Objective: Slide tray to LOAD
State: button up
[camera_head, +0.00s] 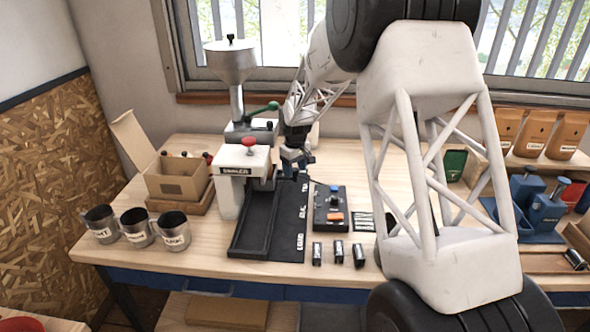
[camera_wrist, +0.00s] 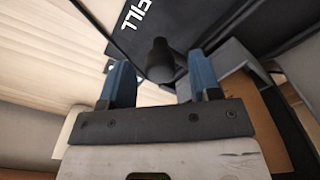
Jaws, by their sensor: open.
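A long black slide rail (camera_head: 250,243) runs across the bench, with white lettering along its right side; LOAD reads at the near end. The wrist view shows the FILL lettering on its black surface (camera_wrist: 185,25). My gripper (camera_head: 292,157) is over the far end of the rail, beside the white sealer (camera_head: 243,162). In the wrist view my gripper (camera_wrist: 161,80) is open, its blue fingers on either side of a dark rounded knob (camera_wrist: 160,60), with gaps visible. The tray itself is hard to tell from the rail; my gripper and the sealer hide the far end.
Three metal cups (camera_head: 137,227) stand at the left, near a cardboard box (camera_head: 178,178). A control box (camera_head: 331,208) and several small dark cylinders (camera_head: 338,251) are right of the rail. A hopper (camera_head: 232,62) stands behind the sealer. The rail's near end looks clear.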

jog(key=shift+f, duration=0.25)
jog(key=shift+c, duration=0.3)
grip_shut()
jog(key=shift+s, duration=0.15)
jog(key=s, duration=2.6)
jog(key=shift+s, duration=0.1)
jog(key=shift+o, duration=0.3)
grip_release()
